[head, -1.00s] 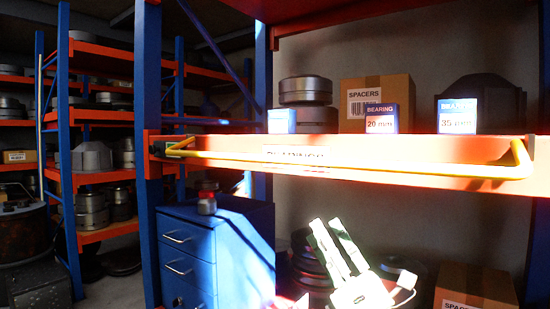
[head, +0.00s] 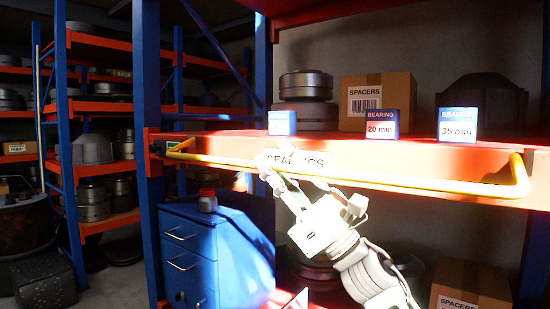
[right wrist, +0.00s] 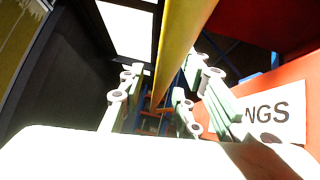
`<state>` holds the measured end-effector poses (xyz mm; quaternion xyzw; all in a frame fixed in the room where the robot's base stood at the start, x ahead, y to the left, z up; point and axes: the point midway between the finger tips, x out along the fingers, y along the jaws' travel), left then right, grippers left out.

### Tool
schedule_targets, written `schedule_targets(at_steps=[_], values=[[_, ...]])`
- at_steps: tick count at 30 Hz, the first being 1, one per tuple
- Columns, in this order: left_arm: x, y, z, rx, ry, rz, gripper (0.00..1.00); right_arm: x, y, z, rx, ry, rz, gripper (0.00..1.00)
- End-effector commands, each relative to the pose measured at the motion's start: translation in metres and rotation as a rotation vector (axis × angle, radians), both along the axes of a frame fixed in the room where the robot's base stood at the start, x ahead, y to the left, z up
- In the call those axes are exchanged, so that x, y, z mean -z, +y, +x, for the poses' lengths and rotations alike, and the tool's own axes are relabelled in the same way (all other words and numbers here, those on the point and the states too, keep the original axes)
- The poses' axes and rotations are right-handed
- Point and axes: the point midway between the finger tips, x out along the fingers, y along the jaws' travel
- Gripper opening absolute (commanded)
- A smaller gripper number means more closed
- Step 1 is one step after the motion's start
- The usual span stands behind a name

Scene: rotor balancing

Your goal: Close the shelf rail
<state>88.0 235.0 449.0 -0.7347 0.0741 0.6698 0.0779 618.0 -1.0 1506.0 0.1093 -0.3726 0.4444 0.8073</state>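The yellow shelf rail (head: 430,184) runs along the front of the orange shelf beam (head: 350,166), with bent ends at left and right. My right gripper (head: 277,172) is at the rail's left-middle part, in front of the beam's label. In the right wrist view the rail (right wrist: 183,42) runs between the two spread fingers of my right gripper (right wrist: 165,95). The fingers look open, with gaps beside the rail; I cannot tell whether either touches it. My left gripper is not in view.
On the shelf stand a spacers box (head: 376,100), several blue bearing boxes (head: 382,122) and grey metal parts (head: 306,88). A blue drawer cabinet (head: 187,250) stands below left. Another spacers box (head: 470,285) is at lower right. A blue upright (head: 147,80) borders the shelf.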

Motion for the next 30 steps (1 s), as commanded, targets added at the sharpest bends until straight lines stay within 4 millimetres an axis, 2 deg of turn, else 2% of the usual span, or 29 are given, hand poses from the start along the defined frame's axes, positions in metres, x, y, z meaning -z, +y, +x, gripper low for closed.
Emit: schedule_targets(at_steps=[8,19,30], values=[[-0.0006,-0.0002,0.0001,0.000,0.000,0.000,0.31,-0.0005,0.0017,0.0010,0.000,0.002,0.000,0.31],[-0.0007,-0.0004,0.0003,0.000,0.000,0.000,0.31,-0.0004,0.0015,0.0010,-0.001,0.002,0.000,0.00],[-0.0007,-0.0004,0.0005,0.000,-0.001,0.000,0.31,-0.0002,0.0016,0.0008,-0.002,0.002,0.000,0.00]])
